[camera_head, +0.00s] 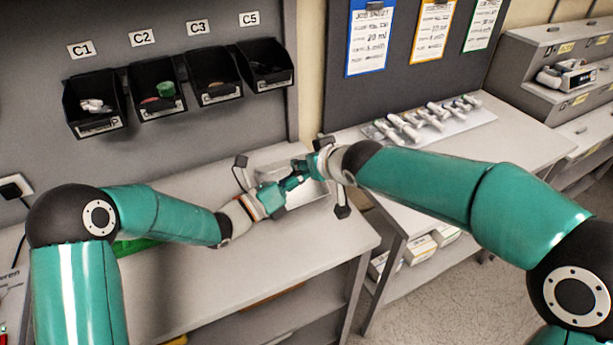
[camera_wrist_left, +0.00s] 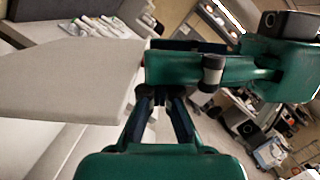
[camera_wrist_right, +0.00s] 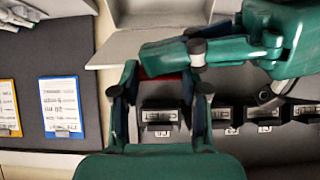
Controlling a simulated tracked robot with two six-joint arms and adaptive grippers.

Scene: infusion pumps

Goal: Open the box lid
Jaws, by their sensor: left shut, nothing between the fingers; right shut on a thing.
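The pale grey box (camera_head: 312,194) stands on the near table, partly hidden by both grippers. My left gripper (camera_wrist_left: 157,93) is shut and empty. Its tips are close beside the right fingers, and I cannot tell whether they touch. The lid's angle is unclear.
Several black bins (camera_head: 158,88) hang on the wall behind the table. A second table (camera_head: 490,135) on the right holds a white tray (camera_head: 460,127) of small items. The two arms meet closely over the box.

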